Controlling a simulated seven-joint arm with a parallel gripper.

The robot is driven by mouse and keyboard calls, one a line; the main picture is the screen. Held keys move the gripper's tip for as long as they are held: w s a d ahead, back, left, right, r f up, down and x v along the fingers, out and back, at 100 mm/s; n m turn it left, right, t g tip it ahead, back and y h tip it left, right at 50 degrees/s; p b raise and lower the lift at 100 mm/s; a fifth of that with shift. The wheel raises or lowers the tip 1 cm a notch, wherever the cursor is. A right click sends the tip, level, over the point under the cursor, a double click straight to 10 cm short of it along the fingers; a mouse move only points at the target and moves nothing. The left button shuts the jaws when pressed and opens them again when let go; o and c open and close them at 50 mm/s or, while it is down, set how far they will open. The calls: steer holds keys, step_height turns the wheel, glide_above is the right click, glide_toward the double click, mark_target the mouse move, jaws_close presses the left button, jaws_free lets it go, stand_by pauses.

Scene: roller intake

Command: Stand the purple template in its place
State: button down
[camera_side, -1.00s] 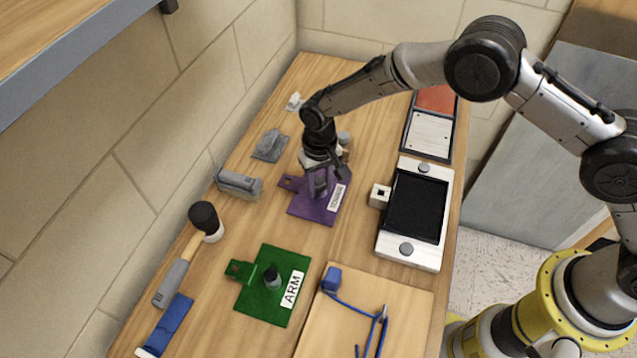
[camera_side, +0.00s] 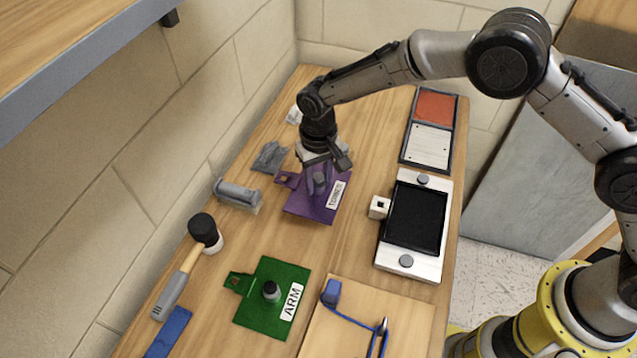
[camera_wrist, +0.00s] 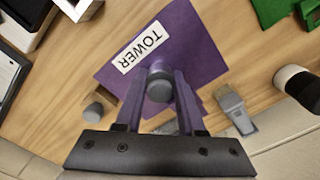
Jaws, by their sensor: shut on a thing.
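The purple template (camera_side: 301,206) is a flat plate with a white TOWER label and a small tab. In the wrist view the purple template (camera_wrist: 195,40) spreads beyond my fingers, with a round grey knob (camera_wrist: 160,86) on its face. My gripper (camera_side: 318,182) points down and is shut on this knob; it also shows in the wrist view (camera_wrist: 158,97). The plate lies roughly level and seems slightly above the wooden bench, though the gap is hard to see. I cannot tell which spot is its place.
A green ARM template (camera_side: 262,318) lies nearer the camera. A white-ended tray with a black bed (camera_side: 415,217) stands right, a dark frame with red and white panels (camera_side: 430,146) behind it. Left are a grey roller-like part (camera_side: 238,194), a mallet (camera_side: 203,228) and the wall.

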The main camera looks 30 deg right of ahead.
steer(key=shift+r, duration=0.1)
steer(key=shift+w, duration=0.1)
steer(key=shift+n, duration=0.6)
steer(key=s+d, duration=0.3)
steer(key=s+d+f, duration=0.1)
steer(key=d, duration=0.1)
steer(key=shift+s+d, duration=0.1)
steer(key=shift+s, duration=0.3)
steer(key=s+d+r+m, duration=0.1)
steer(key=s+d+r, duration=0.4)
steer(key=s+d, duration=0.55)
glide_above(416, 216)
steer(key=shift+f, duration=2.55)
steer(key=shift+f, duration=0.95)
steer(key=c, duration=0.8)
jaws_free()
steer(key=shift+c, duration=0.2)
